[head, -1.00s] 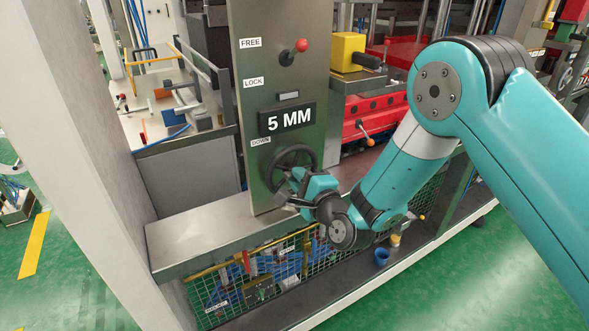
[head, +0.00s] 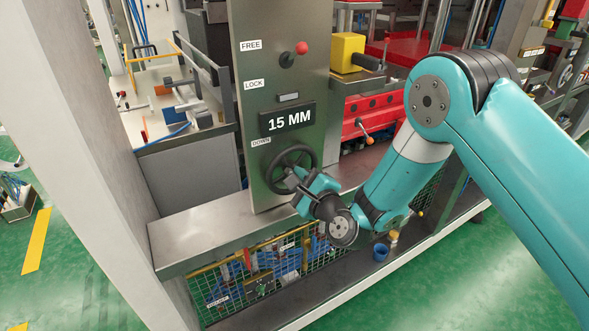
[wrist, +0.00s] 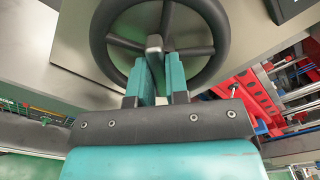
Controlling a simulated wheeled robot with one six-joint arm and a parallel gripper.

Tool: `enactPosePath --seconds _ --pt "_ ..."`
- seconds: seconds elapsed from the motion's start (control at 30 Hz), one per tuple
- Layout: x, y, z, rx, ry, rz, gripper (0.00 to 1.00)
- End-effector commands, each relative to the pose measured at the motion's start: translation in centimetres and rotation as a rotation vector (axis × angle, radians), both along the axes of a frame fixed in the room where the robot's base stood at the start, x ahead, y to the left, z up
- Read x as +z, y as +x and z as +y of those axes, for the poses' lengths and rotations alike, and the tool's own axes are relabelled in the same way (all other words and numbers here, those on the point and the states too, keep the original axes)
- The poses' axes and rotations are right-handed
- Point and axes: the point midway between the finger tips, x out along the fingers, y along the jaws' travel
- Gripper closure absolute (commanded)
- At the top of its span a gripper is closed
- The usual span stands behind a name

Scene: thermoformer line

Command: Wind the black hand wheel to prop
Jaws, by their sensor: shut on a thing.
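The black hand wheel (head: 275,160) is mounted low on a tall grey metal panel (head: 262,90). A display (head: 289,119) above it reads "15 MM". My gripper (head: 300,182) is at the lower right part of the wheel in the head view. In the wrist view the wheel's rim and spokes (wrist: 218,22) fill the top. There the two teal fingers of my gripper (wrist: 160,75) are close together at the wheel, with a grey knob-like piece (wrist: 154,43) at their tips.
A red-knobbed lever (head: 302,48) sits on the panel between the "FREE" and "LOCK" labels. A bare metal ledge (head: 200,235) runs below the panel. A green mesh guard (head: 225,290) is under it. A yellow block (head: 346,52) stands right of the panel.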

Motion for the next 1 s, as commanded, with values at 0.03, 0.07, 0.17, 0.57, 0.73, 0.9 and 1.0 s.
enactPosePath --seconds 0.03,0.07,0.17,0.57,0.73,0.9,1.0 --pt "0.09 -0.02 -0.07 0.000 0.032 0.027 1.00" --pt "0.09 -0.02 -0.05 0.000 0.053 0.040 1.00" --pt "0.00 -0.02 -0.04 0.000 0.092 0.066 1.00" --pt "0.09 0.00 -0.08 -0.001 0.151 0.106 1.00" --pt "0.10 -0.02 -0.06 -0.001 0.267 0.184 1.00" --pt "-0.06 -0.03 -0.02 0.000 0.302 0.207 1.00" --pt "-0.08 -0.03 -0.02 0.000 0.301 0.207 1.00"
